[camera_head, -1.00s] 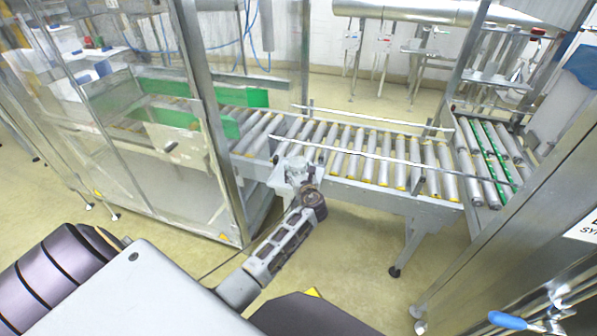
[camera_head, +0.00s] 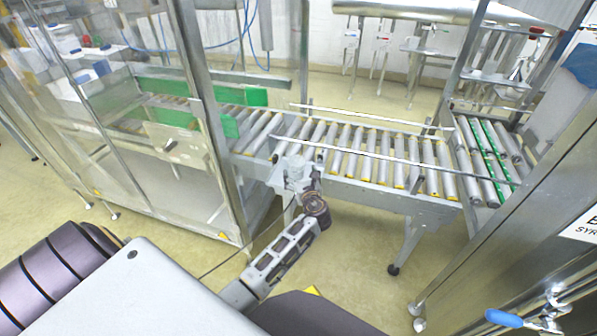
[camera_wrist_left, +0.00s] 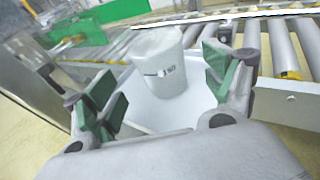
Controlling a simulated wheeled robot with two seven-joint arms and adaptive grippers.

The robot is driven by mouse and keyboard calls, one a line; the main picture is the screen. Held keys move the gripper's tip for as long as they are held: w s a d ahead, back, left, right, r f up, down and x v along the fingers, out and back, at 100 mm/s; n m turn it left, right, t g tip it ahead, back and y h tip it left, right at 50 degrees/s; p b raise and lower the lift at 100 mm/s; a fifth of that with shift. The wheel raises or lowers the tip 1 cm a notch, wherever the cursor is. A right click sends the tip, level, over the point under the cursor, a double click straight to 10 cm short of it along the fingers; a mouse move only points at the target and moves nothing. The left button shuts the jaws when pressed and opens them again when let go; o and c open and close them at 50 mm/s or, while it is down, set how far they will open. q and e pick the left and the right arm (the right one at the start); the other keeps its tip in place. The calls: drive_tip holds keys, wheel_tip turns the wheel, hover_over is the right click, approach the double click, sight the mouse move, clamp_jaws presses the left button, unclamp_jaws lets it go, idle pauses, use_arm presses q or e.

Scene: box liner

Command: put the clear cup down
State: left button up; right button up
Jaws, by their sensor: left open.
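The clear cup (camera_wrist_left: 158,62) looks whitish and translucent, with a dark printed mark on its side. In the left wrist view it stands about upright on a pale, smooth surface (camera_wrist_left: 138,114). My left gripper (camera_wrist_left: 163,90) is open, with its green-padded fingers spread to either side of the cup's near side. Gaps show between both pads and the cup. In the head view my left gripper (camera_head: 298,180) is at the near edge of the roller conveyor. There the cup cannot be made out clearly. My right gripper is not in view.
The roller conveyor (camera_head: 372,155) with thin guide rails runs behind the gripper. A clear-panelled machine frame (camera_head: 215,150) stands close on the left. A metal post and panel (camera_head: 510,230) stand on the right. The floor in front of the conveyor has free room.

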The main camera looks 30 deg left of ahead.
use_arm(q)
drive_tip(key=v, duration=0.7)
drive_tip(key=shift+s+d+p, duration=0.2)
drive_tip(key=shift+s+p, duration=0.05)
drive_tip(key=shift+p, duration=0.05)
idle(0.5)
